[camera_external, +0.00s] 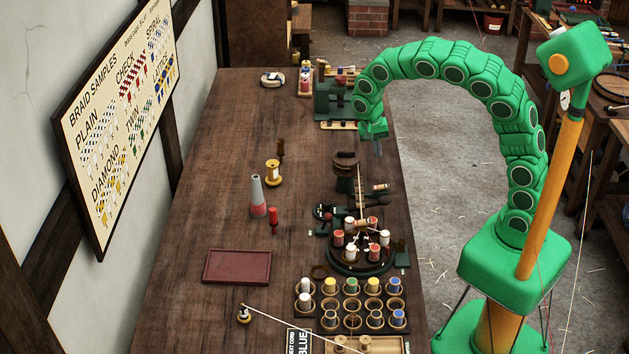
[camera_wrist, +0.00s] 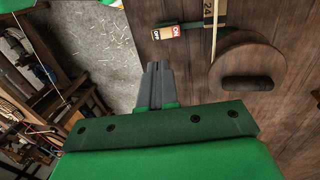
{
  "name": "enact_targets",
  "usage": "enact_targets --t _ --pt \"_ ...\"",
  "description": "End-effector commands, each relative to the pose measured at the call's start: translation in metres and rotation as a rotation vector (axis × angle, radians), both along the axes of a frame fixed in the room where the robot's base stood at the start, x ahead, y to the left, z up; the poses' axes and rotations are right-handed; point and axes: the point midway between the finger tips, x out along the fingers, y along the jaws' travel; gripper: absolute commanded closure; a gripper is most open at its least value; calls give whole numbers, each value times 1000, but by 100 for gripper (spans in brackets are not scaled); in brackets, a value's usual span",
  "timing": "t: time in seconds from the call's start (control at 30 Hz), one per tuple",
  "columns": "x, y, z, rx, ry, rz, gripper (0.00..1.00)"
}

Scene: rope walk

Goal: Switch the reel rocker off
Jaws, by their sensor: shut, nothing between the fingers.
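I cannot tell which end is pressed down. My gripper (camera_external: 378,149) points down near the table's right edge, beyond the rocker and apart from it. In the wrist view its narrow grey fingers (camera_wrist: 158,66) are together and empty, below the rocker in the picture.
Nearer, a round stand of spools (camera_external: 361,262) is on the table (camera_external: 220,180).

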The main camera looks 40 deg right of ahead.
Motion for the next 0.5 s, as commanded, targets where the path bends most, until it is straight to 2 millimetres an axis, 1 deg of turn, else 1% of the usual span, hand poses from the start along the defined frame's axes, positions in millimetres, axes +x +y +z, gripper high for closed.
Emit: enact_targets --t 0.5 --pt "-14 -13 -81 -1 2 1 100"
